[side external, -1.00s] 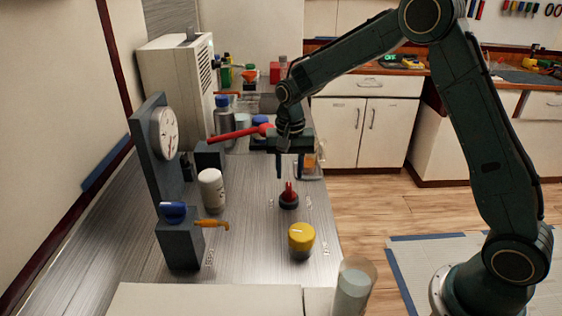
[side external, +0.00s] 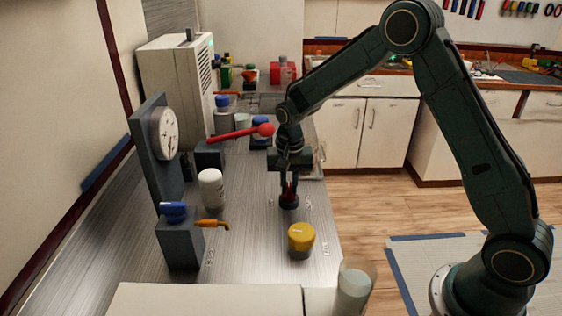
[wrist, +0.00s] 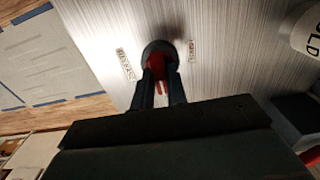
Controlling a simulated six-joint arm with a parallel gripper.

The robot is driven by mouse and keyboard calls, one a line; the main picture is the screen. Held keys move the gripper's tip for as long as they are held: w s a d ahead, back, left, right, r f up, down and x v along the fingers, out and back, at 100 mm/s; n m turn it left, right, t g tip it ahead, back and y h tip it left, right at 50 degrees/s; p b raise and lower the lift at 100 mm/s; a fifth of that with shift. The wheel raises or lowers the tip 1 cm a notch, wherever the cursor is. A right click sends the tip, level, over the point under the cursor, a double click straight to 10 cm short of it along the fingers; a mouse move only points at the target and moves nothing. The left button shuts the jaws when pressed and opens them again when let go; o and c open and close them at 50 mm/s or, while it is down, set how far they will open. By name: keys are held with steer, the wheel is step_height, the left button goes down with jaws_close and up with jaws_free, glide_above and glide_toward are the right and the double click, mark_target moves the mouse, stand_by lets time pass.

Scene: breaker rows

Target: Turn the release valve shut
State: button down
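A red-handled knob (side external: 289,204) with a round black base stands upright on the metal bench. My gripper (side external: 289,188) points down over it, one finger on each side of its red handle. In the wrist view the red handle (wrist: 157,65) sits between the fingertips (wrist: 160,80), which appear closed on it; contact is partly hidden. A yellow knob (side external: 301,237) stands nearer the camera. A blue handle (side external: 173,209) tops a grey block. I cannot tell from labels which one is the release valve.
A red-knobbed lever (side external: 240,132) reaches out behind my gripper. A round gauge (side external: 167,131) on a grey panel, an orange spout (side external: 212,223) and a white jar (side external: 211,189) stand left. A glass beaker (side external: 354,290) is at the front. Bench between jar and knob is clear.

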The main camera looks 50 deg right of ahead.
steer(key=shift+n, duration=0.4)
steer(key=n, duration=1.2)
steer(key=shift+n, duration=0.3)
steer(key=n, duration=0.4)
steer(key=shift+n, duration=0.3)
steer(key=c, duration=1.4)
jaws_free()
steer(key=shift+r, duration=0.15)
